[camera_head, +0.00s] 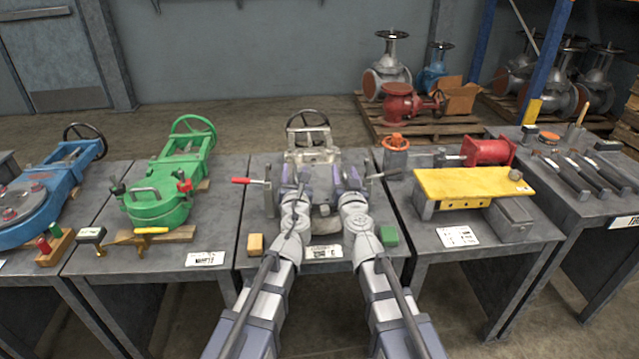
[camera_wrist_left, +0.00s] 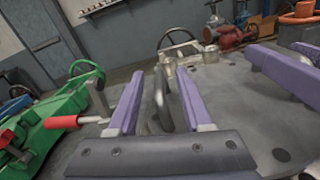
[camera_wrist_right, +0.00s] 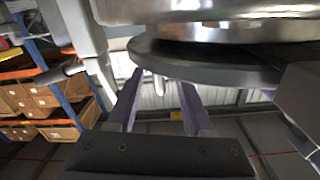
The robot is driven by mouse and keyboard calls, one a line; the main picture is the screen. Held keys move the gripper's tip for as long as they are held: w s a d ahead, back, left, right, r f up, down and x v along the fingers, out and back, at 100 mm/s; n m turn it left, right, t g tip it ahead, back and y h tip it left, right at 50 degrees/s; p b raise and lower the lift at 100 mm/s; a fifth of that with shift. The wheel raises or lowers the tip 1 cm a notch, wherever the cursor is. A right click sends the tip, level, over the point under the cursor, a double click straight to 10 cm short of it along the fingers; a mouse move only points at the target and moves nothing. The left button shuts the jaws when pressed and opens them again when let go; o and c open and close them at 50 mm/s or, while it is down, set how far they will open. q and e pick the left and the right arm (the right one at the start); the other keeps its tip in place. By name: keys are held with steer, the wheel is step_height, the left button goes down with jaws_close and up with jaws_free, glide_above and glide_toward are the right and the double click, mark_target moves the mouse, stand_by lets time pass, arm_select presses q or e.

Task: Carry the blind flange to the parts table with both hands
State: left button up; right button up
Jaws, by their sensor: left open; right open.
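A silver valve (camera_head: 312,155) with a dark handwheel stands on the middle table. My arms hide much of its front, so I cannot clearly single out the blind flange in the head view. In the right wrist view a dark round disc (camera_wrist_right: 200,62) sits close under a silver round body. My right gripper (camera_wrist_right: 160,80) is open just below the disc's edge, with a short silver peg near its fingertips. My left gripper (camera_wrist_left: 162,78) is open, with a silver handle (camera_wrist_left: 160,100) showing between its purple fingers. I cannot tell which table is the parts table.
A red-handled lever (camera_head: 247,181) stands left of my arms. An orange block (camera_head: 255,244) and a green block (camera_head: 388,235) lie near the middle table's front edge. A green valve (camera_head: 165,185) is to the left. A yellow plate (camera_head: 470,185) is on the table to the right.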

arm_select(q)
jaws_close()
arm_select(e)
jaws_close()
stand_by(1.1)
